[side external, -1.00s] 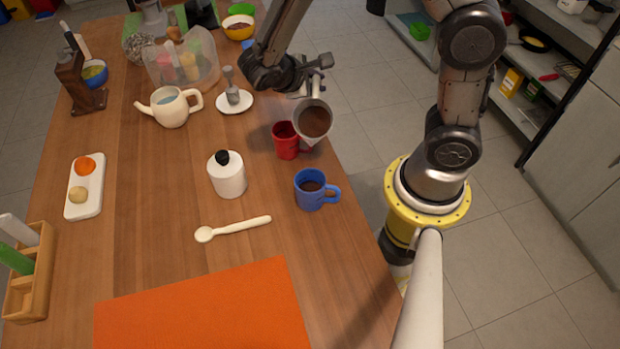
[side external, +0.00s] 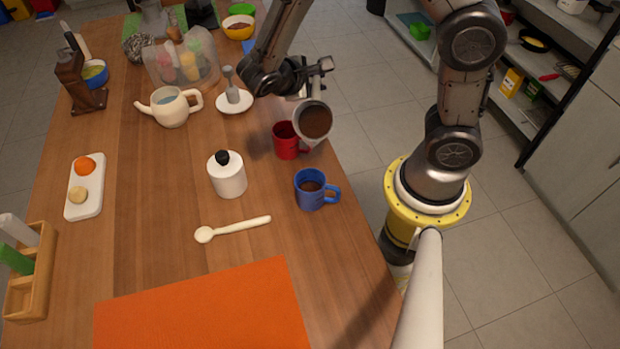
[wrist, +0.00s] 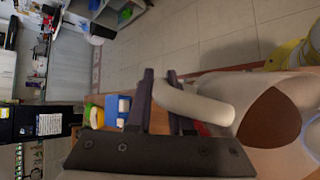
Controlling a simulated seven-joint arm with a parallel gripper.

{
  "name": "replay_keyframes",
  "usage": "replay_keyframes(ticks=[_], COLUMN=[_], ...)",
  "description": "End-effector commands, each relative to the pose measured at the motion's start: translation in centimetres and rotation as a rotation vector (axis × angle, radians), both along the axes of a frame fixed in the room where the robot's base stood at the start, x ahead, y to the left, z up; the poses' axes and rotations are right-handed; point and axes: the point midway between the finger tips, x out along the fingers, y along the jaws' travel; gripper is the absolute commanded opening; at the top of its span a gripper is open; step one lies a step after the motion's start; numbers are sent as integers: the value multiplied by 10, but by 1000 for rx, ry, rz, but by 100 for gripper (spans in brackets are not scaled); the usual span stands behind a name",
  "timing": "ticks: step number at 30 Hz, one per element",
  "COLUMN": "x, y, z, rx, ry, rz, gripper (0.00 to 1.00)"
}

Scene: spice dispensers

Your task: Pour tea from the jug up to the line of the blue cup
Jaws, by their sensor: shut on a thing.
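The blue cup (side external: 314,191) stands upright near the table's right edge with brown liquid inside. Whether the liquid is at the line cannot be told. A white jug (side external: 314,122) with brown tea in it is in the air behind the blue cup, above and beside the red cup (side external: 287,141). My gripper (side external: 308,84) is shut on the jug's handle. In the wrist view the fingers (wrist: 165,100) are around the white handle (wrist: 196,103), and brown tea shows in the jug's mouth. No stream of tea shows between jug and cup.
A lidded white pot (side external: 227,178) stands left of the blue cup, and a cream spoon (side external: 233,229) lies in front. A cream teapot (side external: 170,108) and a white saucer (side external: 235,103) with a grey tool stand farther back. An orange mat (side external: 205,310) covers the front.

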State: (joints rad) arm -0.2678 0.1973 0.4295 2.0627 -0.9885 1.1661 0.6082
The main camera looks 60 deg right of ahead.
Motion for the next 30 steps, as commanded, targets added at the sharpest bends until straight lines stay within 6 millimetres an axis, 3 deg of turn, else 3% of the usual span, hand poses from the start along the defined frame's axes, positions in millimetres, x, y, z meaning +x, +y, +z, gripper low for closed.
replay_keyframes(ticks=[30], x=[-1], y=[3], z=[3], rx=[-63], ry=[-25], rz=[1], gripper=[0])
